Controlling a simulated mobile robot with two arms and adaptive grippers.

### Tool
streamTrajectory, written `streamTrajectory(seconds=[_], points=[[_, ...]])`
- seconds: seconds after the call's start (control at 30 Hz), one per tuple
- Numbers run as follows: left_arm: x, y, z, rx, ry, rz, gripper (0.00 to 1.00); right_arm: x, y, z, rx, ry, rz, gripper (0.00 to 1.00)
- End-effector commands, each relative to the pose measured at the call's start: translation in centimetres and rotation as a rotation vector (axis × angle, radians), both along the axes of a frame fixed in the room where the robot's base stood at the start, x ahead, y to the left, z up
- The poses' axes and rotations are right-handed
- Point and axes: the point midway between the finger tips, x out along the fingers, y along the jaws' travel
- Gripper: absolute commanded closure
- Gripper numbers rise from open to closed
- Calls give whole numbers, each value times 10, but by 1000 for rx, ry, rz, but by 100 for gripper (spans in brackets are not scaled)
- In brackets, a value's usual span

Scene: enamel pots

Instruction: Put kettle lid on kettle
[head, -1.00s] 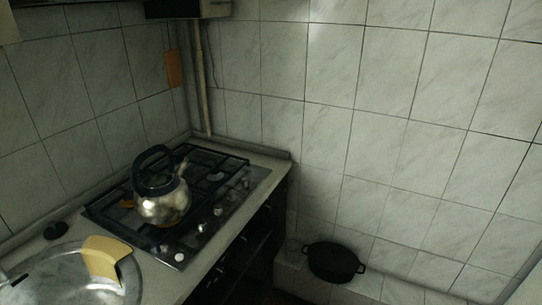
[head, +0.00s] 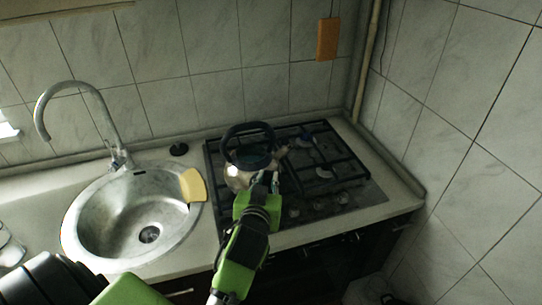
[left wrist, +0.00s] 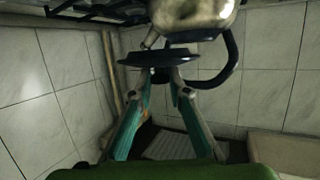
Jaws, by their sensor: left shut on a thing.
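The shiny metal kettle (head: 238,177) stands on the stove in the head view, its dark looped handle (head: 247,127) upright. In the left wrist view, which is upside down, the kettle body (left wrist: 192,14) is at the top and its handle (left wrist: 232,72) curves down at right. My left gripper (head: 268,180) is at the kettle's front right side. In the wrist view its teal fingers (left wrist: 162,78) are shut on the knob of a dark round lid (left wrist: 145,58). The lid is close to the kettle; I cannot tell whether they touch. My right gripper is not in view.
The black gas stove (head: 322,172) has open room to the right of the kettle. A round steel sink (head: 100,222) with a yellow sponge-like piece (head: 193,186) on its rim lies left. A small dark round thing (head: 178,149) sits behind it. Tiled walls bound the counter.

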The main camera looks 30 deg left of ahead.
Motion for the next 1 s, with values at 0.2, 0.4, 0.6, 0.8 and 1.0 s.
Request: streamTrajectory(seconds=[0.2,0.4,0.6,0.8,1.0], points=[[19,22,13,-23,6,87,100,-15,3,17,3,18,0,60],[19,23,11,-25,7,91,100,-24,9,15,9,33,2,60],[19,22,12,-25,7,90,100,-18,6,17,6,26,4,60],[22,27,10,-24,7,87,100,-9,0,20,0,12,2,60],[31,37,7,-23,5,87,100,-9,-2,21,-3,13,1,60]])
